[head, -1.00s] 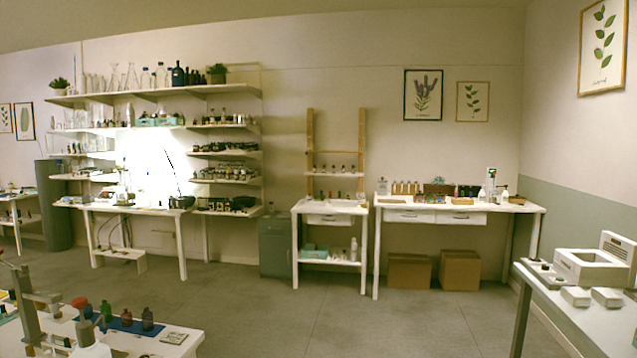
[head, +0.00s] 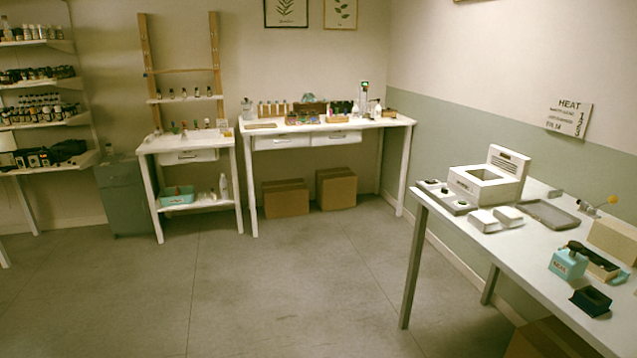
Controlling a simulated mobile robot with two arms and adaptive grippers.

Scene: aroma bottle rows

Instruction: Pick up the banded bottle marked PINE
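No PINE marking can be read on any bottle from here. Small bottles stand in a row on the rack shelf (head: 186,98) above the small white table. A row of amber-looking bottles (head: 272,108) and some darker bottles (head: 341,108) stand on the long white table at the back. Many small dark bottles (head: 40,112) fill the wall shelves at the left. All are too small to tell a band or a label. Neither of my grippers is in view.
A white bench (head: 535,238) at the right holds a white device (head: 487,178), a tray (head: 549,214) and a teal item (head: 567,263). Cardboard boxes (head: 286,198) sit under the back table. A grey cabinet (head: 124,196) stands at the left. The grey floor (head: 270,290) between is open.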

